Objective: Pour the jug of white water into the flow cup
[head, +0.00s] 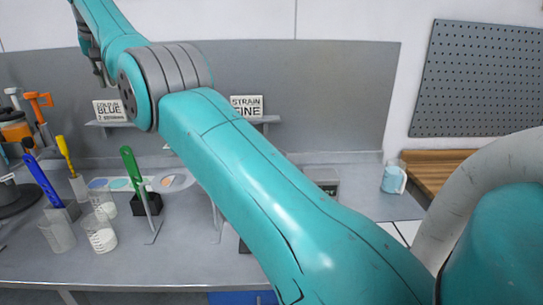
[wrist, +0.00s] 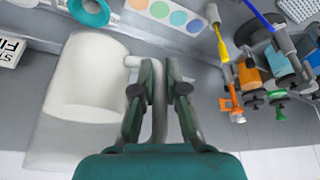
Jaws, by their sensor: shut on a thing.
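My gripper (wrist: 160,75) is shut on the handle of a jug (wrist: 85,85), with one finger on each side of the handle. In the wrist view the jug lies left of the fingers, white and opaque in one part and see-through in another. A teal ring-shaped thing (wrist: 92,12) shows past the jug at the top edge; I cannot tell whether it is the flow cup. In the head view part of my wrist shows at the top left, and the jug is not seen. My arm hides the middle of the bench there.
Clear cups (head: 100,238), coloured spatulas (head: 40,182) and a green-handled tool (head: 133,172) stand on the left of the bench. A colour-dot strip (head: 118,184) lies behind them. Signs (head: 246,106) stand on the shelf. A pale blue jug (head: 392,180) stands far right.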

